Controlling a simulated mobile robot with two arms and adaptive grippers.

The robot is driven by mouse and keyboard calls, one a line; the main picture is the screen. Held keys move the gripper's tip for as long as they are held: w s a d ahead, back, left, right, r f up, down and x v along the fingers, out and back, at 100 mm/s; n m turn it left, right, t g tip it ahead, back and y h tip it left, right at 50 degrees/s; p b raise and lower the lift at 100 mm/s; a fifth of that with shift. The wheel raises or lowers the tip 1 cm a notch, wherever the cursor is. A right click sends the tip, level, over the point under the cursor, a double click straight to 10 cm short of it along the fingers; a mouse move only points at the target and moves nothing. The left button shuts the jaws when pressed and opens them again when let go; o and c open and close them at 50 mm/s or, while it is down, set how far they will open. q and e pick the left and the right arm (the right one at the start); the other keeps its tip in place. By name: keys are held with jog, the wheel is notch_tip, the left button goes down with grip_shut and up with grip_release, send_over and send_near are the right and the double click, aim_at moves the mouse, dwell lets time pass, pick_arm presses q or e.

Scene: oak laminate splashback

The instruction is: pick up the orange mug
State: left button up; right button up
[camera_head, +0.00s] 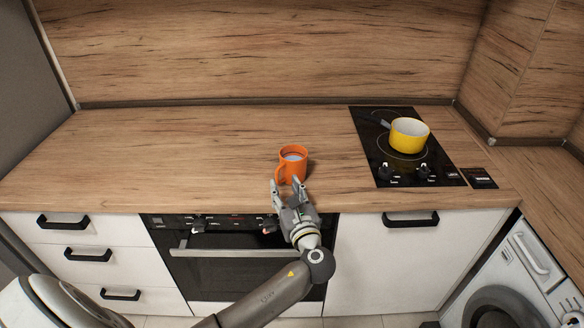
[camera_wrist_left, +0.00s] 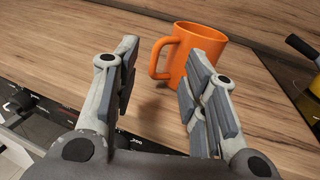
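The orange mug (camera_head: 293,161) stands upright on the wooden worktop near its front edge, above the oven. My left gripper (camera_head: 288,188) is open and empty, right in front of the mug. In the left wrist view the left gripper (camera_wrist_left: 157,80) has its right finger covering part of the mug's body. Whether that finger touches the mug cannot be told. My right gripper is not in view.
A yellow pot (camera_head: 408,135) with a dark handle stands on the black hob (camera_head: 385,165) to the right. The worktop (camera_head: 180,150) is clear to the left of the mug. The wooden splashback (camera_head: 270,50) rises behind. An oven (camera_head: 225,270) sits below the front edge.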

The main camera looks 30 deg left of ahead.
aim_at(289, 169)
pick_arm(q)
jog(key=x, duration=0.1)
jog(key=p+x, duration=0.1)
jog(key=x, duration=0.2)
jog(key=shift+w+a+r, duration=0.2)
jog(key=shift+a+r, duration=0.05)
jog(key=shift+a, duration=0.1)
jog(key=shift+w+a+f, duration=0.15)
jog(key=shift+w+a, duration=0.15)
jog(key=shift+w, duration=0.05)
jog(key=shift+s+d, duration=0.1)
jog(key=shift+s, duration=0.1)
grip_shut()
